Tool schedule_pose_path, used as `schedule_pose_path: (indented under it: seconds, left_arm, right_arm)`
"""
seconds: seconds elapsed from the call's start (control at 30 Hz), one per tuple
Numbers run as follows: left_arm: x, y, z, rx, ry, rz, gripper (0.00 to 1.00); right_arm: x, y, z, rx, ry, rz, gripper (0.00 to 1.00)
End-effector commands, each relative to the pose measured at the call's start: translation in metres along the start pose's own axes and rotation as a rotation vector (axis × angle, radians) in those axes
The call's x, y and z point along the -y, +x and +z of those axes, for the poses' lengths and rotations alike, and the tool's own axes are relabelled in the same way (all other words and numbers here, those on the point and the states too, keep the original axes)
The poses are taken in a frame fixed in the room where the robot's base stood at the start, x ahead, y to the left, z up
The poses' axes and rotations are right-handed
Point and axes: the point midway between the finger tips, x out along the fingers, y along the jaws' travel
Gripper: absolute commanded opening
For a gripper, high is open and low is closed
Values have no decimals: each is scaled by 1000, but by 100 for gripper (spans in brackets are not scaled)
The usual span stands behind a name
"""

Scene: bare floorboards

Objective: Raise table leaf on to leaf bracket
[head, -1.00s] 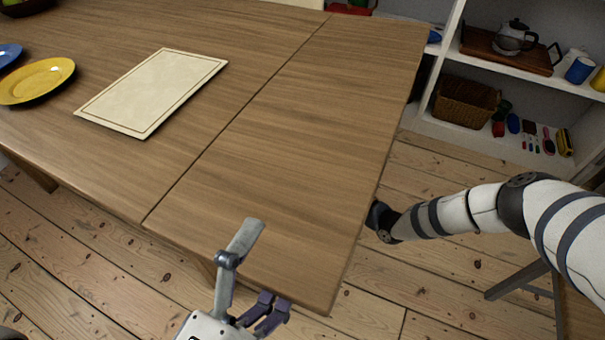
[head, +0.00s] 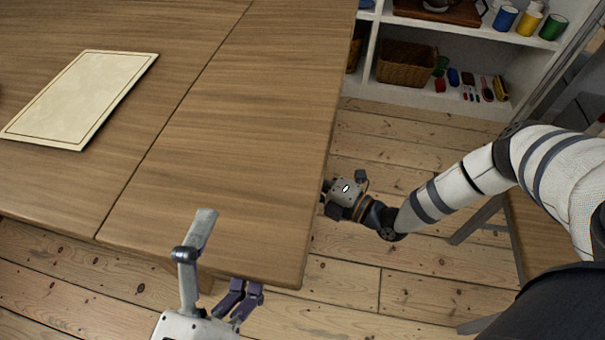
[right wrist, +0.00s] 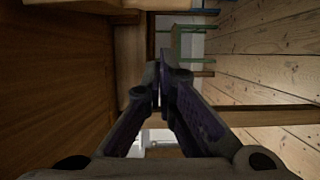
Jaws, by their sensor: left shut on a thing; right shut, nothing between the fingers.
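The table leaf (head: 240,150) is the wooden panel right of the seam and looks about level with the table top (head: 110,140). My left gripper (head: 226,254) is shut on the leaf's near edge, with one finger over the top and the purple fingers at the edge. My right gripper sits at the leaf's right side; its wrist shows in the head view but its fingers are hidden under the leaf. In the right wrist view the right gripper (right wrist: 160,80) is shut and empty, beside a wooden surface. I cannot make out the leaf bracket for certain.
A cream board (head: 80,98) lies on the table top. A white shelf (head: 440,97) with a basket (head: 405,66) and small items stands behind. A chair (head: 530,230) is at the right. Bare floorboards lie between.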

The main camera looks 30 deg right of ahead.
Motion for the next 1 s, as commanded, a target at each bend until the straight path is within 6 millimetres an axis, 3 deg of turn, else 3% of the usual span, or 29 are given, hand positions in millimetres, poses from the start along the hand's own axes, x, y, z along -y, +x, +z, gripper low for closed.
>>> schedule_pose_path:
  seconds: [0.03,0.47,0.57,0.8,1.0]
  left_arm:
    - [-8,1,4,12,-10,21,80]
    - [-8,1,4,12,-10,21,80]
    - [-8,1,4,12,-10,21,80]
    - [-8,1,4,11,-10,21,79]
    - [-8,1,4,11,-10,21,80]
  right_arm:
    - [-2,-6,1,1,-1,2,0]
    - [-1,-16,2,0,-1,1,0]
    - [-1,-32,2,1,0,-1,0]
    - [0,-97,3,2,0,-2,0]
    - [-1,-128,2,0,1,0,0]
